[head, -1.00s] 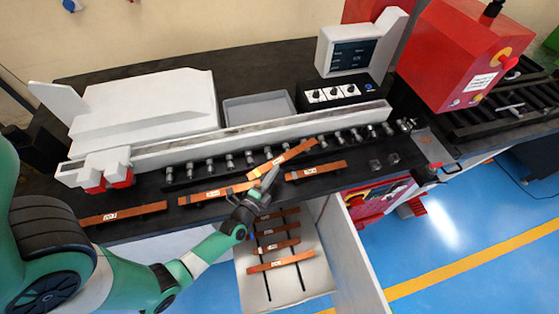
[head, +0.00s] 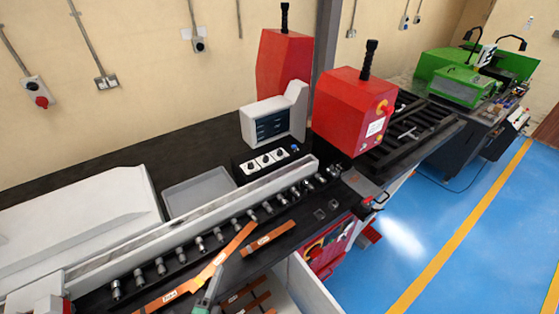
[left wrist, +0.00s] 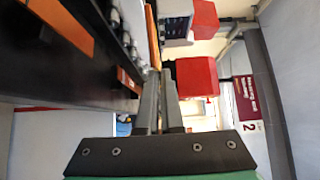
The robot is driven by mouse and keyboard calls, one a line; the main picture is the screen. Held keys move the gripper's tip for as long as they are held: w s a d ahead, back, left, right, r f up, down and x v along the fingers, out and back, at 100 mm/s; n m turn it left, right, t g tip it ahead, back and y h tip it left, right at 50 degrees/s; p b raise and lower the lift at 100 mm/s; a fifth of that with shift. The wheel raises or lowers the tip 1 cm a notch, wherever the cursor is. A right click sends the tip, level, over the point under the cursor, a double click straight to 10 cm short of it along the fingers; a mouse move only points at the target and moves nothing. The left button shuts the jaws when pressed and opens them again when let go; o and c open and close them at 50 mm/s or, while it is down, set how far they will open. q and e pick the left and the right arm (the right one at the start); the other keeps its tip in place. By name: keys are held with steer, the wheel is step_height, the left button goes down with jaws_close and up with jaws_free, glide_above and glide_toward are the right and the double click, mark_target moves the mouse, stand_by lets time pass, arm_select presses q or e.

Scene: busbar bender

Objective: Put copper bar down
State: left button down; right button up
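A copper bar (head: 236,242) lies at a slant above the black bench, across the front of the row of metal cylinders, in the head view. My left gripper (head: 217,278) meets it from below and appears shut on it. In the left wrist view, the two fingers (left wrist: 163,76) are close together, with the bar (left wrist: 152,35) running edge-on from their tips. The bar's lower part is hidden there. Whether the bar touches the bench is unclear. My right gripper is out of view.
Another labelled copper bar (head: 269,238) lies on the bench to the right, and one (head: 171,295) to the lower left. More bars lie in the open drawer (head: 305,288) below. A long white rail (head: 210,221) stands behind the cylinders (head: 219,234).

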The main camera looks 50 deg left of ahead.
arm_select(q)
steer(key=w+d+r+m+t+h+p, duration=0.1)
steer(key=w+d+r+m+h+p, duration=0.2)
steer(key=d+r+h, duration=0.2)
steer(key=w+d+r+m+t+h+p, duration=0.2)
steer(key=d+r, duration=0.5)
steer(key=d, duration=0.5)
steer(key=w+m+h+p, duration=0.1)
steer(key=m+h+p, duration=0.1)
steer(key=h, duration=0.1)
steer(key=shift+d+r+h, duration=0.15)
steer(key=shift+r+h, duration=0.15)
steer(key=shift+r, duration=0.05)
